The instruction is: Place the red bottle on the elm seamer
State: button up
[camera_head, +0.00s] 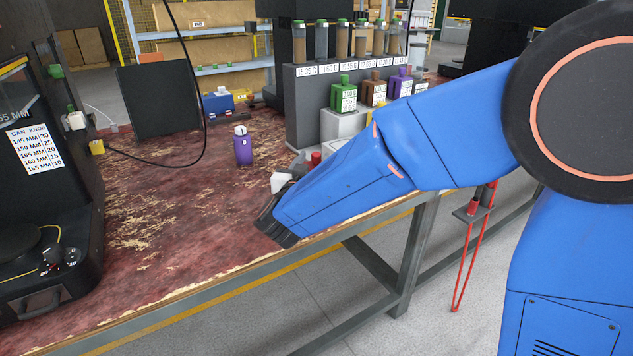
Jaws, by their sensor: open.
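A small piece of red (315,158), perhaps the red bottle, shows just above my forearm, in front of the grey block; the rest is hidden behind my arm. My gripper (298,170) is open, close to this red piece, and mostly hidden behind my blue wrist; I cannot tell whether they touch. A black seamer (75,190) with a can-and-knob chart stands at the left edge of the table. No name is readable on it, so I cannot tell if it is the elm one.
A purple bottle (243,147) stands upright on the worn red table (165,215), left of my gripper. A dark block (300,110) carries several jars, with green, brown and purple labelled containers before it. A black panel (160,98) stands behind. The table's middle is clear.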

jog(key=shift+w+d+f, duration=0.1)
jog(key=shift+w+d, duration=0.15)
jog(key=shift+w, duration=0.85)
jog(key=shift+w+d+r, duration=0.1)
jog(key=shift+w+d, duration=0.15)
jog(key=shift+w, duration=0.9)
jog(key=shift+w+d+f, duration=0.1)
jog(key=shift+w+d, duration=0.15)
jog(key=shift+w, duration=0.85)
grip_shut()
